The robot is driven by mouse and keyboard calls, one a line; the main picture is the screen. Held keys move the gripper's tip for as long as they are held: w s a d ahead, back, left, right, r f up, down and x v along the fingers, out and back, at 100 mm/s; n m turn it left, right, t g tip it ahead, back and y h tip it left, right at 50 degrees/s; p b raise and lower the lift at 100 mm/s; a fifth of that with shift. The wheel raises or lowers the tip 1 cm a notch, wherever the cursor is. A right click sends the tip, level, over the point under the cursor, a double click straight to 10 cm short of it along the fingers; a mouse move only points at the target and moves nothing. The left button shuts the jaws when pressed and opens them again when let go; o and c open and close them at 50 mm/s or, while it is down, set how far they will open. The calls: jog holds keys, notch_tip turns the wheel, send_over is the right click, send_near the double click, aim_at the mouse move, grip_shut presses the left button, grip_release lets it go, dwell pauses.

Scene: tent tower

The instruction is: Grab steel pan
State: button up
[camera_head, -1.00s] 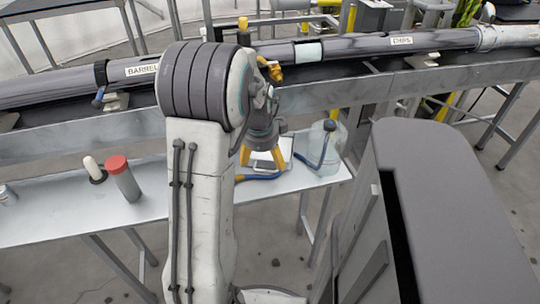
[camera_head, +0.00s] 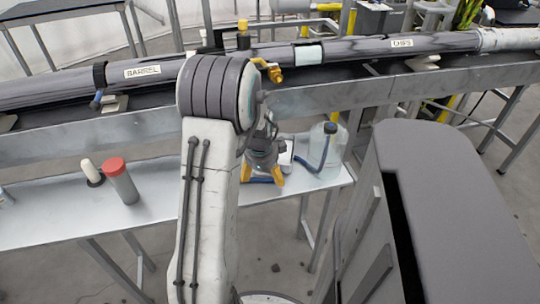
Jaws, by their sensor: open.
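My gripper (camera_head: 262,174) hangs pointing down over the right part of the metal table, its yellow fingers apart and open. A small pale, silvery thing (camera_head: 286,153) shows just right of my gripper, partly behind it; it may be the steel pan, but I cannot tell for sure. The space between and behind the fingers is mostly hidden by my arm and wrist. I see no thing held in the fingers.
A clear jug (camera_head: 325,158) with a dark cap and a blue hose stands close right of my gripper. A red-capped grey cylinder (camera_head: 122,182) and a white-tipped item (camera_head: 91,172) stand left on the table (camera_head: 50,222). A long pipe (camera_head: 215,66) runs behind.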

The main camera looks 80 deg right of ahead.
jog(key=shift+c, duration=0.3)
jog(key=c, duration=1.2)
jog(key=shift+r, duration=0.1)
jog(key=shift+c, duration=0.6)
jog(key=shift+r, duration=0.3)
